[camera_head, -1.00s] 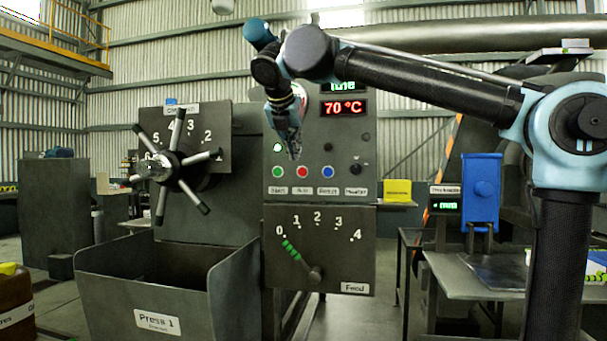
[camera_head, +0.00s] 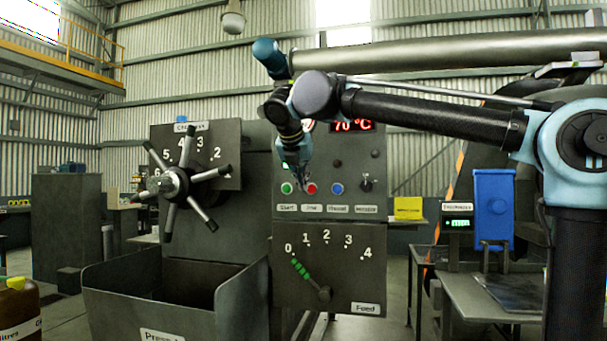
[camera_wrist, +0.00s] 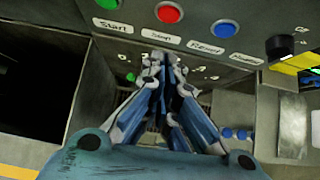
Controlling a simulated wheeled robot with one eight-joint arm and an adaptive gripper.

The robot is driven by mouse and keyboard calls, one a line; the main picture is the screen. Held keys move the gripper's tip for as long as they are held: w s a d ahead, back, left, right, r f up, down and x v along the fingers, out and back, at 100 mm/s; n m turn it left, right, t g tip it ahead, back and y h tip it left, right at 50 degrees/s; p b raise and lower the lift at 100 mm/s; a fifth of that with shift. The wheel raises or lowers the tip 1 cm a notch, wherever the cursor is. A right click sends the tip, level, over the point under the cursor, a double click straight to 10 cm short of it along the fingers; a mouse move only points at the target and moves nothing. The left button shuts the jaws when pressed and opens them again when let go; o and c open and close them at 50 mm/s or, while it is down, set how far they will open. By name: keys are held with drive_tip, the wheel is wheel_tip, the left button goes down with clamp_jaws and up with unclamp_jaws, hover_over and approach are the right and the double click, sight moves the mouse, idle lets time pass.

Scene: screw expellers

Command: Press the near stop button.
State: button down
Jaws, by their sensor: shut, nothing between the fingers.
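The near press has a dark control panel with a red stop button (camera_head: 311,188), which also shows at the top of the wrist view (camera_wrist: 170,12). A green button (camera_head: 287,188) is to its left and a blue button (camera_head: 337,188) to its right. My gripper (camera_head: 302,186) is shut and empty, pointing down in front of the panel, with its tips overlapping the left side of the red button in the head view. In the wrist view the shut fingers (camera_wrist: 165,65) appear below the red button and its label. I cannot tell whether they touch the panel.
A black knob (camera_head: 366,186) is right of the buttons. The feed lever (camera_head: 324,294) and its scale are below. A spoked handwheel (camera_head: 175,184) projects at the left, above an open bin (camera_head: 150,305). A blue device (camera_head: 494,205) stands on a bench at the right.

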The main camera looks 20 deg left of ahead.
sight(311, 193)
drive_tip(key=w+f, duration=0.2)
drive_tip(key=w, duration=0.4)
drive_tip(key=shift+w+a+f, duration=0.3)
drive_tip(key=shift+a, duration=0.1)
drive_tip(key=shift+w, duration=0.35)
drive_tip(key=shift+w+a+r, duration=0.1)
drive_tip(key=shift+w+r, duration=0.05)
drive_tip(key=shift+w, duration=0.2)
drive_tip(key=shift+s, duration=0.1)
